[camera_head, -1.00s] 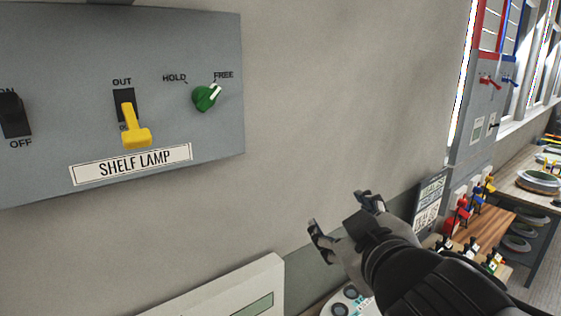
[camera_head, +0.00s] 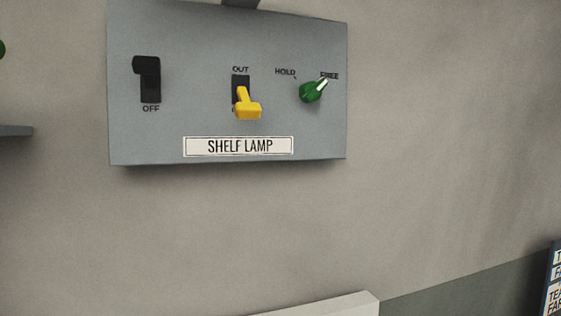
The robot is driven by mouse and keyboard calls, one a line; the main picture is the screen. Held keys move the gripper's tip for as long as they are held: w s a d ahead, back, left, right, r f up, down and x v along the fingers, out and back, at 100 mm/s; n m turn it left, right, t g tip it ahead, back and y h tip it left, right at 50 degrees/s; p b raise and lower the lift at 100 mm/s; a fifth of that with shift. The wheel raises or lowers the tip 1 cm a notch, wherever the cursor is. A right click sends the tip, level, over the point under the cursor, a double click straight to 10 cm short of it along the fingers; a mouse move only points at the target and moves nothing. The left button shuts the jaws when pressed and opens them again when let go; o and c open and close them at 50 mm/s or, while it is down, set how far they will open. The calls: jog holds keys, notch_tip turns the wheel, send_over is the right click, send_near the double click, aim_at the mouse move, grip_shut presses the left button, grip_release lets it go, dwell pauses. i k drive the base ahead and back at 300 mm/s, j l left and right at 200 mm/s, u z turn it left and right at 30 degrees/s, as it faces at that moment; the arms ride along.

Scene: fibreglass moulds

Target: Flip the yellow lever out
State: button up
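The yellow lever (camera_head: 246,105) sits in a dark slot in the middle of a grey wall panel (camera_head: 150,130). Its handle points down and sticks out toward me, away from the word OUT above the slot. The lower label at the slot is hidden behind the handle. A white SHELF LAMP plate (camera_head: 239,146) is below the lever. My gripper is not in view now.
A black rocker switch (camera_head: 149,79) marked OFF is left of the lever. A green knob (camera_head: 313,91) on the right points to FREE. A pale box top (camera_head: 335,304) is at the bottom. A sign (camera_head: 553,285) shows at the lower right. The wall below the panel is clear.

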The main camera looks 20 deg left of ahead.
aim_at(244, 110)
jog(key=u, duration=1.15)
